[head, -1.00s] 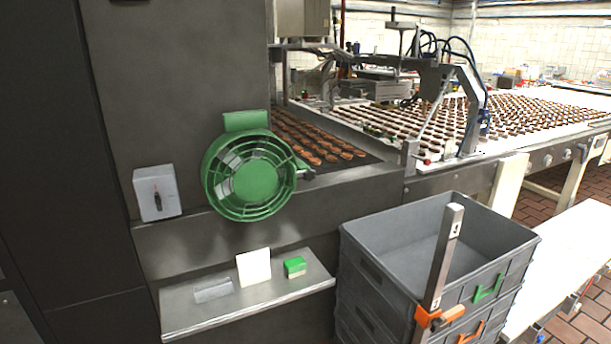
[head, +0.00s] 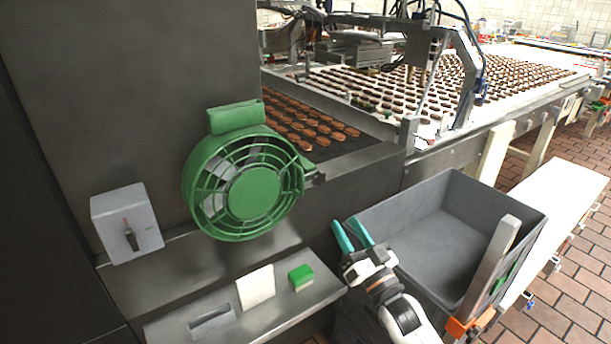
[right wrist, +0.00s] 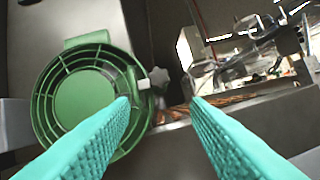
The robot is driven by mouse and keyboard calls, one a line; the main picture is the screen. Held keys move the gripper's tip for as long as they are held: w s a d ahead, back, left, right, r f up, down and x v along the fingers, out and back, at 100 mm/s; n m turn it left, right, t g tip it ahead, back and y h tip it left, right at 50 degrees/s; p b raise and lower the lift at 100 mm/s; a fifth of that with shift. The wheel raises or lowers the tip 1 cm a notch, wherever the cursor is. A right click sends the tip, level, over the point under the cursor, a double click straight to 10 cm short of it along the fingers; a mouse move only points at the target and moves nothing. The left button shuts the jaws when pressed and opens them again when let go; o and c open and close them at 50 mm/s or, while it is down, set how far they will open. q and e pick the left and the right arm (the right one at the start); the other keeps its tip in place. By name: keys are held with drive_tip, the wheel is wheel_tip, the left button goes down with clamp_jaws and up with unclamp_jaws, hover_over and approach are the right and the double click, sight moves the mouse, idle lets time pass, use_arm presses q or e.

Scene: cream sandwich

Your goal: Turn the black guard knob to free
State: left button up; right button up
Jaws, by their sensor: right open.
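The green round guard (head: 245,190) is mounted on the grey machine wall, left of centre in the head view. A small dark knob (head: 316,178) sits at its right edge. In the right wrist view the knob (right wrist: 157,78) is star-shaped, looks pale in the light, and stands beside the rim of the guard (right wrist: 85,100). My right gripper (head: 350,233) has its teal fingers open and empty, below and right of the knob in the head view. In the right wrist view the knob appears between and beyond the fingertips (right wrist: 160,104). My left gripper is not in view.
A grey switch box (head: 127,225) with a dark handle is on the wall at left. A steel shelf (head: 240,325) holds a white card (head: 256,287) and a green-topped block (head: 301,277). Biscuits lie on the conveyor.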

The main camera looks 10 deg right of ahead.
sight(320, 180)
drive_tip(key=p+x, duration=0.1)
drive_tip(key=x, duration=0.6)
drive_tip(key=r+p+x, duration=0.1)
drive_tip(key=x, duration=0.2)
drive_tip(key=shift+r+p, duration=0.1)
drive_tip(key=shift+p, duration=0.25)
drive_tip(key=shift+w+a+r, duration=0.1)
drive_tip(key=shift+w+r, duration=0.05)
drive_tip(key=shift+w, duration=0.55)
drive_tip(key=shift+c, duration=0.3)
drive_tip(key=c, duration=0.6)
